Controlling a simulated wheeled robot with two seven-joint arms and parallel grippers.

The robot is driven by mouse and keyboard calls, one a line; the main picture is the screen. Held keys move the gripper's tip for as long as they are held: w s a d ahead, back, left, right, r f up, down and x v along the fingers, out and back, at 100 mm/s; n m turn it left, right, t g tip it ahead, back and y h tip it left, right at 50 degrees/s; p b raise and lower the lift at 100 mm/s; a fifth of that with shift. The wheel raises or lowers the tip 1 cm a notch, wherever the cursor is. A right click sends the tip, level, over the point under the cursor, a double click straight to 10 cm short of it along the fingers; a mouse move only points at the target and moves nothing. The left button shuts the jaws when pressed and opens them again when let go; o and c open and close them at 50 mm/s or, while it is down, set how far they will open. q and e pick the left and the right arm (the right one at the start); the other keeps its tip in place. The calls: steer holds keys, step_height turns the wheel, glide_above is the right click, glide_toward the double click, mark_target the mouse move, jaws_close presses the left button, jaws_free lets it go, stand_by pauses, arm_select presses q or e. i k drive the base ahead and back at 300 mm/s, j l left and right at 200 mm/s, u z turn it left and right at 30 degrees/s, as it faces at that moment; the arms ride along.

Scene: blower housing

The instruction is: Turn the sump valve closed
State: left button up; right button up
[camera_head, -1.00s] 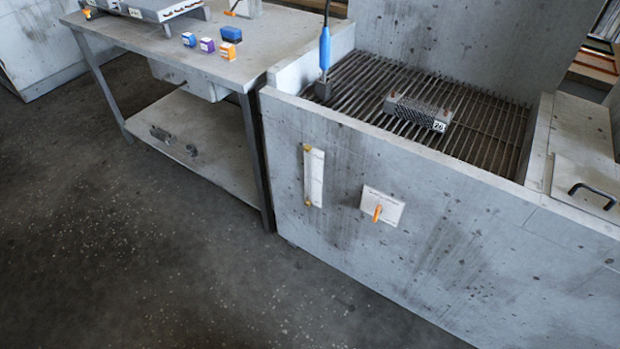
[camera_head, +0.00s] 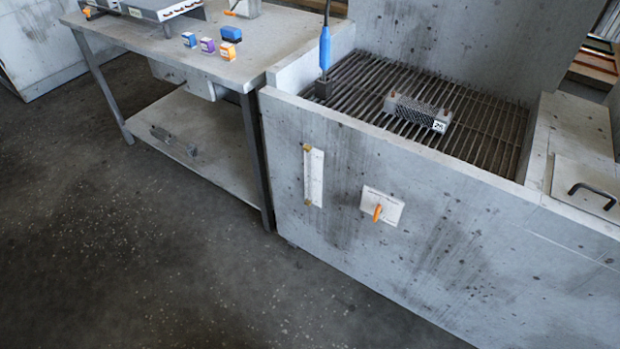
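An orange valve handle (camera_head: 377,213) sits on a white plate (camera_head: 394,205) on the front wall of the grey blower housing (camera_head: 450,240). The handle points roughly downward. The writing on the plate is too small to read. Left of it, a narrow white gauge strip (camera_head: 314,176) with brass-coloured ends is fixed upright to the same wall. Neither of my grippers shows in the head view.
A metal table (camera_head: 180,50) with small boxes on top and a lower shelf (camera_head: 205,140) stands at the left. A dark grate (camera_head: 370,85) inside the housing bears a numbered metal block (camera_head: 417,112). A blue-handled tool (camera_head: 325,50) stands at its left. The floor (camera_head: 180,260) in front is clear.

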mark_target(378, 209)
steer(key=k+z, duration=0.1)
steer(key=z, duration=0.3)
steer(key=k+z, duration=0.1)
steer(key=z, duration=0.3)
steer(key=k+z, duration=0.1)
steer(key=z, duration=0.3)
steer(key=k+z, duration=0.1)
steer(key=z, duration=0.3)
